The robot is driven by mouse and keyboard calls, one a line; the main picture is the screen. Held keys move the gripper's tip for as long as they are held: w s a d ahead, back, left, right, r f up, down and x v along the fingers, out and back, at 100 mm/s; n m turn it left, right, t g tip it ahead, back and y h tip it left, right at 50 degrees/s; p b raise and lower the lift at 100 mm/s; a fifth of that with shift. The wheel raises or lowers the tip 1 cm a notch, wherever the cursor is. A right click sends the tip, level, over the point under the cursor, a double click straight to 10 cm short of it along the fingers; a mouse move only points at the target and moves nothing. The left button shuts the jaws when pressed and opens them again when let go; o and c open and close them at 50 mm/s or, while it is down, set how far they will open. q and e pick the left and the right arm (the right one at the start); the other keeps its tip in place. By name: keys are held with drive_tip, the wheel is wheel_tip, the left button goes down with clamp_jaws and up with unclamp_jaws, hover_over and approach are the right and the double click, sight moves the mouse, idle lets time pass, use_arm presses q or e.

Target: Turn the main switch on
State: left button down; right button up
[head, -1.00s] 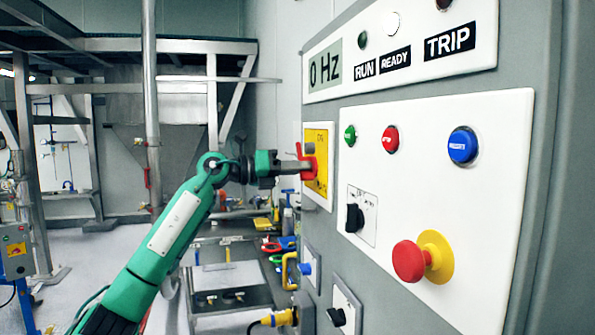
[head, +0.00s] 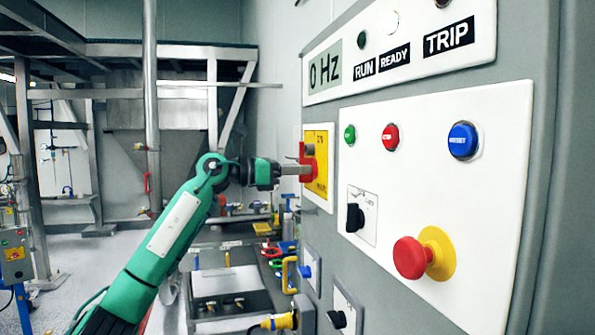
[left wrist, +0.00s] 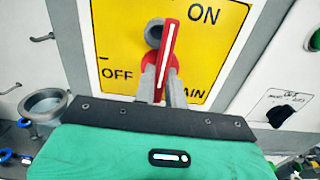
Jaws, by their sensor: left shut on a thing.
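The main switch is a red handle with a white stripe (left wrist: 169,50) on a yellow plate (left wrist: 115,38). In the left wrist view it stands close to upright, its top leaning slightly right, between the OFF label at lower left and the ON label at upper right. In the head view the red handle (head: 308,153) shows on the side of the yellow plate (head: 322,182). My left gripper (left wrist: 162,84) is shut on the red handle, one finger on each side of its lower part. It also shows in the head view (head: 300,170). My right gripper is in neither view.
The grey cabinet carries a red emergency knob on a yellow base (head: 411,257), a blue button (head: 463,141), and a black selector (head: 354,217) right of the switch. A bench with tools (head: 235,275) lies below my left arm.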

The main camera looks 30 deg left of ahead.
use_arm(q)
drive_tip(key=shift+f, duration=0.1)
drive_tip(key=c, duration=1.7)
unclamp_jaws()
drive_tip(key=shift+c, duration=0.2)
drive_tip(key=b+v, duration=0.5)
drive_tip(key=v, duration=0.8)
drive_tip(key=shift+s+a, duration=0.2)
drive_tip(key=shift+a, duration=0.05)
